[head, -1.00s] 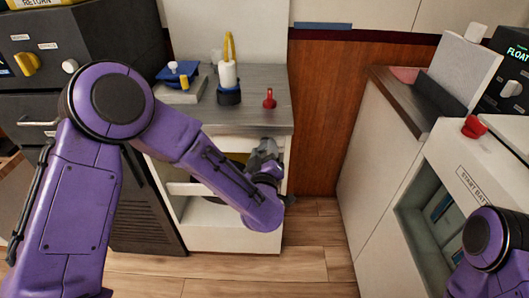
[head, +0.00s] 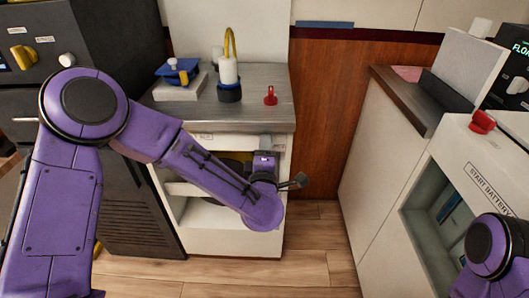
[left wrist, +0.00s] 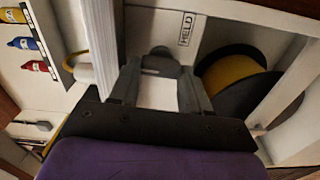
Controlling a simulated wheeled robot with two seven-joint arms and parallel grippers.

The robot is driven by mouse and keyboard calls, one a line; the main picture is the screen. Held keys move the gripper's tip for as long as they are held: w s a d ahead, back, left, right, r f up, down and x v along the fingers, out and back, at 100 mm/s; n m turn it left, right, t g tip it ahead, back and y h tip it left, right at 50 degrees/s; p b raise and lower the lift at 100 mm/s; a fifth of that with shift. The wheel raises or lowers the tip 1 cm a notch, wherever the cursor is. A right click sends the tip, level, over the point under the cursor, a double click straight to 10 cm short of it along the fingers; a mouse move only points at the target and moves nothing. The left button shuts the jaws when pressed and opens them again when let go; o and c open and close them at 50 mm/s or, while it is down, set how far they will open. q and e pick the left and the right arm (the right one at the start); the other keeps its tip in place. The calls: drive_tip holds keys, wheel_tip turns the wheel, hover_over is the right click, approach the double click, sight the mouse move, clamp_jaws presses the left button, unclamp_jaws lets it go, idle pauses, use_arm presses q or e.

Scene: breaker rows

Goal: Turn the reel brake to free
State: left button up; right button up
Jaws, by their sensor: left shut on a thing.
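The reel (left wrist: 236,68), a yellow drum with dark flanges, sits inside the white cabinet under the grey counter. In the left wrist view it is right of my left gripper (left wrist: 160,72). The gripper's two grey fingers are closed on a dark grey piece at their tips, which I take to be the reel brake (left wrist: 158,52). A label reading HELD is just right of it. In the head view, my left forearm and wrist cover the cabinet opening. My right gripper is out of view.
The counter (head: 192,114) carries a blue item on a white block, a white-and-blue bottle-like thing (head: 229,72) and a small red lever (head: 270,96). A battery cabinet with a red knob (head: 482,122) is at right. Wood floor between is clear.

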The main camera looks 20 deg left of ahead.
use_arm(q)
drive_tip(key=shift+n, duration=0.5)
drive_tip(key=o, duration=1.1)
drive_tip(key=shift+c, duration=0.2)
drive_tip(key=v, duration=1)
drive_tip(key=shift+s, duration=0.35)
